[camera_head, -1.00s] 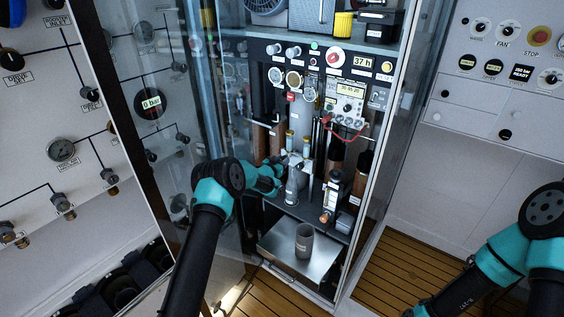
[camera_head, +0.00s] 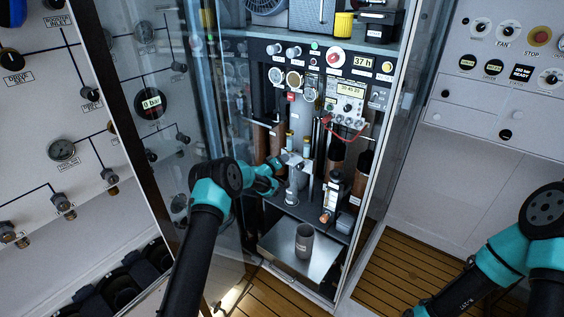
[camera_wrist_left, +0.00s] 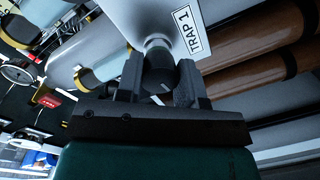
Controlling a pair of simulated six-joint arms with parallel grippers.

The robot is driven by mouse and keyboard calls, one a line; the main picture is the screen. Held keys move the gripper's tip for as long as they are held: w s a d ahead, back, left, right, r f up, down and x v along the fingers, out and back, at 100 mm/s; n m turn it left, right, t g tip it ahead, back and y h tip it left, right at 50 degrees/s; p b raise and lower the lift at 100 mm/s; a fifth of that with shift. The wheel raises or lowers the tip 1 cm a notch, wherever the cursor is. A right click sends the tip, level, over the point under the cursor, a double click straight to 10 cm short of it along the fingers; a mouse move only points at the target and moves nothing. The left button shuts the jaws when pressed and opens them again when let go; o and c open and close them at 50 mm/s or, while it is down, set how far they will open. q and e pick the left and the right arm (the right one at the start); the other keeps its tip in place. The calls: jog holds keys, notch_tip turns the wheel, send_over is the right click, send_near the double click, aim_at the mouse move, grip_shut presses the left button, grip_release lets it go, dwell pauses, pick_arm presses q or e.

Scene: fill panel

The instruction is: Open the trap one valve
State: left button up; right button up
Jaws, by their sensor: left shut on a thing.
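In the left wrist view a white plate labelled TRAP 1 (camera_wrist_left: 190,32) sits on the equipment. Just below it is a dark round valve knob (camera_wrist_left: 158,72) on a light metal stem. My left gripper (camera_wrist_left: 160,82) is shut on this knob, with one dark finger on each side of it. In the head view my left gripper (camera_head: 280,165) reaches into the open cabinet, among the small fittings above the metal tray. The knob itself is too small to make out there. My right arm enters at the lower right; its gripper lies outside the picture.
The cabinet's glass door (camera_head: 165,110) stands open at the left. A grey cup (camera_head: 304,241) stands on the metal tray (camera_head: 280,248). A red wire (camera_head: 345,132) hangs below the gauges. Brown cylinders (camera_wrist_left: 265,45) lie close to the gripper.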

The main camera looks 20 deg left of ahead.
pick_arm(q)
jog(key=n, duration=0.6)
jog(key=shift+n+h, duration=0.3)
jog(key=shift+n, duration=0.1)
jog(key=n, duration=0.6)
jog(key=shift+f, duration=0.1)
jog(key=shift+n+h, duration=0.3)
jog(key=shift+h, duration=0.1)
jog(key=o, duration=0.9)
notch_tip(320, 180, up, 4)
jog(key=shift+f, duration=0.15)
jog(key=shift+s+d, duration=0.2)
jog(key=shift+s, duration=0.1)
jog(key=s+d, duration=0.1)
jog(key=s, duration=0.4)
jog(key=s+d+r, duration=0.1)
jog(key=s+d, duration=0.1)
jog(key=s, duration=0.2)
jog(key=s+d, duration=0.1)
jog(key=s, duration=0.4)
jog(key=shift+s+d+r, duration=0.2)
jog(key=shift+s+d, duration=0.15)
